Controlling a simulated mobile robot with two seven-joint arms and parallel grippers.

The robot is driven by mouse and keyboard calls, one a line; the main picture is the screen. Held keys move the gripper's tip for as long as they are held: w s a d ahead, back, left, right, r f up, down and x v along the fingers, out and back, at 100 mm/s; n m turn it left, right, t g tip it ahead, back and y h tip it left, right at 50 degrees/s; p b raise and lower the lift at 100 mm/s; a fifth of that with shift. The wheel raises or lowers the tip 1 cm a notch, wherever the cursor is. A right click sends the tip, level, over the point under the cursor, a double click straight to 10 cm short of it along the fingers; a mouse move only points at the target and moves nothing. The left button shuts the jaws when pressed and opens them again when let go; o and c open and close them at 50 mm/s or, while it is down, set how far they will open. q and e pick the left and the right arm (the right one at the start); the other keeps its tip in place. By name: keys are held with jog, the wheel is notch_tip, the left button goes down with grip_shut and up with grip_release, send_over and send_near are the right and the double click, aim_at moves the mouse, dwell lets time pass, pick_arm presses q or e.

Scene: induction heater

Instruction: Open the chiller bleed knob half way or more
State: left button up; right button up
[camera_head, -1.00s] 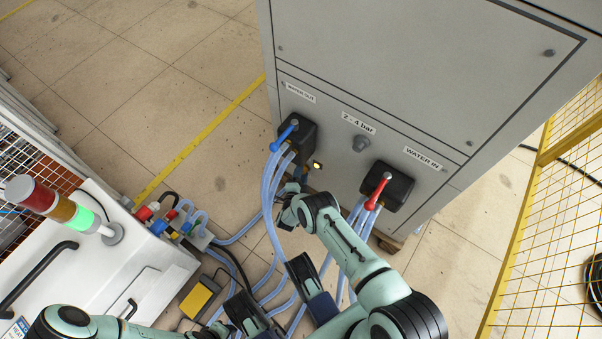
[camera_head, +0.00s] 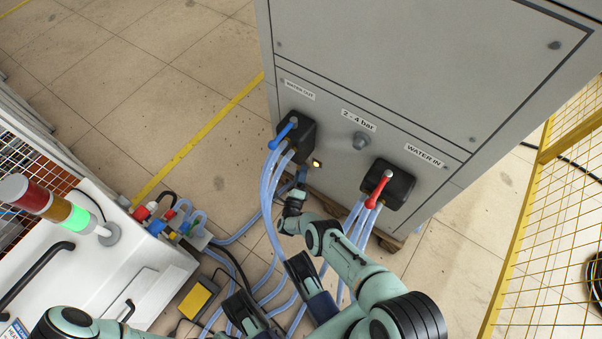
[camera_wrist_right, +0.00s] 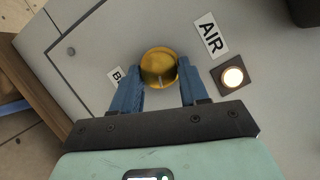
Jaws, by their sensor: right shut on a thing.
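The chiller bleed knob (camera_wrist_right: 158,64) is a round brass-coloured knob with a slot or ridge across its face, low on the grey chiller cabinet. A partly hidden label starting with "B" (camera_wrist_right: 116,76) is beside it. My right gripper (camera_wrist_right: 160,88) has one blue finger on each side of the knob and is shut on it. In the head view my right gripper (camera_head: 301,176) is at the cabinet's lower edge, and the knob is hidden there. My left arm enters at the bottom left; dark blocky parts (camera_head: 246,312) low in the picture do not show clearly how its gripper stands.
An AIR label (camera_wrist_right: 210,34) and a lit lamp (camera_wrist_right: 232,76) are right of the knob. Blue hoses run to the blue-handled valve (camera_head: 286,132) and the red-handled valve (camera_head: 378,188). A white machine (camera_head: 120,265) stands left, a yellow fence (camera_head: 550,235) right.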

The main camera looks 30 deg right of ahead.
jog(key=shift+w+d+r+m+h, duration=0.15)
jog(key=shift+d+m+h, duration=0.25)
jog(key=shift+m, duration=0.2)
jog(key=o, duration=1.1)
jog(key=shift+c, duration=0.2)
jog(key=shift+a, duration=0.1)
jog(key=shift+a+f, duration=0.2)
jog(key=shift+a, duration=0.05)
